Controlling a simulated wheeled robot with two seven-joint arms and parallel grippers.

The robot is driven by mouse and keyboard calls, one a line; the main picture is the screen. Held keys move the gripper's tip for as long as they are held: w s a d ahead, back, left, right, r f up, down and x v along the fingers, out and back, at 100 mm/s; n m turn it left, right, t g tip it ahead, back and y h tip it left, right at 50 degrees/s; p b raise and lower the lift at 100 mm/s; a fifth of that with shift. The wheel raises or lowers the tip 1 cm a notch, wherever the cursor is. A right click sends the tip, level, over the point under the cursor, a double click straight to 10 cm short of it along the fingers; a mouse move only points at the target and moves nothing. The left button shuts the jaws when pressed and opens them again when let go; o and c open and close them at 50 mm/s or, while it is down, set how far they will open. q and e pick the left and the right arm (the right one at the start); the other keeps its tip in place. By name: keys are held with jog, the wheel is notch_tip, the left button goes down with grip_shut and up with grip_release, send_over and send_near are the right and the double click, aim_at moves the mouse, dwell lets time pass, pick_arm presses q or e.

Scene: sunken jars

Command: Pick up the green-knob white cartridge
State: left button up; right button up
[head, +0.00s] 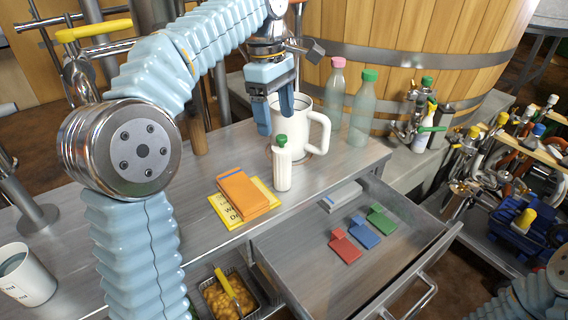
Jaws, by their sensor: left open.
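The white cartridge with a green knob (282,168) stands upright on the grey worktop, in front of a large white mug (318,130). My left gripper (276,122) is open and empty, pointing down just above the cartridge and slightly to its left. Its fingers show in front of the mug. A gap seems to lie between the fingertips and the knob, but the depth is hard to judge. My right gripper is not in view; only a piece of ribbed blue arm shows at the bottom right.
An orange box (243,193) lies on a yellow card left of the cartridge. An open drawer (300,275) below holds red, blue, green and grey pieces. Two clear bottles, pink-capped (336,90) and green-capped (361,115), stand behind by the wooden barrel (420,40).

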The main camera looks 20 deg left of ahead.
aim_at(282, 146)
pick_arm(q)
jog(key=f, duration=0.3)
jog(key=d+f+b, duration=0.1)
jog(key=f, duration=0.5)
jog(key=shift+w+d, duration=0.1)
jog(key=shift+d, duration=0.15)
jog(key=shift+c, duration=0.3)
jog(key=c, duration=1.1)
jog(key=shift+r, duration=0.15)
